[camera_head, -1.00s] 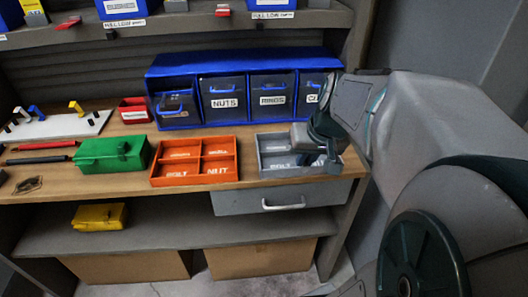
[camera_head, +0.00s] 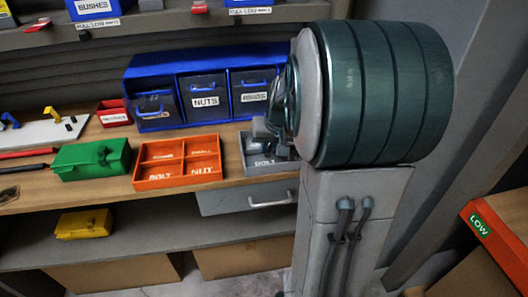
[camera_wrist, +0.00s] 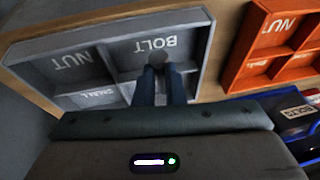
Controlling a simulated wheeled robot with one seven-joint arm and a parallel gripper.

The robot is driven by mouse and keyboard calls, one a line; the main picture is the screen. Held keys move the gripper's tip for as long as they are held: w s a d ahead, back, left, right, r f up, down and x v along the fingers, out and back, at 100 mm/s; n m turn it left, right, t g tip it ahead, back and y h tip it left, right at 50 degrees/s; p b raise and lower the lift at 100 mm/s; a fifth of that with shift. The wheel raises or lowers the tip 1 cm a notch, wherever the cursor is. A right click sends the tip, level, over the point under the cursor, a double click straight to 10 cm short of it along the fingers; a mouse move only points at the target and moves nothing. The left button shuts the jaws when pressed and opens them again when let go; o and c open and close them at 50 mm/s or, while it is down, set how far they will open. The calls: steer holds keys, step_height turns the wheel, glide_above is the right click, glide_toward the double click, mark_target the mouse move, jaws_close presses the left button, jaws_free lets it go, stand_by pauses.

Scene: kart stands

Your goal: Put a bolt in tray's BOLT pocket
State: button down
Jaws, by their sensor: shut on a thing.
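The grey tray (camera_head: 248,172) stands on the bench, right of the orange tray (camera_head: 137,184), partly hidden by my arm in the head view. In the wrist view the grey tray (camera_wrist: 108,92) shows its divided pockets, with BOLT and NUT written upside down. My gripper (camera_wrist: 158,72) is over the BOLT pocket, fingers close together. A small grey piece, apparently the bolt (camera_wrist: 155,60), shows at the fingertips, mostly hidden by them. I cannot tell whether it touches the tray floor. The orange tray also has BOLT and NUT pockets.
A blue drawer cabinet (camera_head: 150,64) stands behind the trays. A green box (camera_head: 92,160) sits left of the orange tray. A shelf runs above the bench. An orange thing labelled LOW (camera_head: 505,225) stands at the far right.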

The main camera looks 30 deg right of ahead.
mark_target(268, 157)
steer(key=shift+f, duration=2)
steer(key=shift+f+b, duration=0.15)
steer(key=shift+b, duration=0.15)
steer(key=c, duration=1.5)
jaws_free()
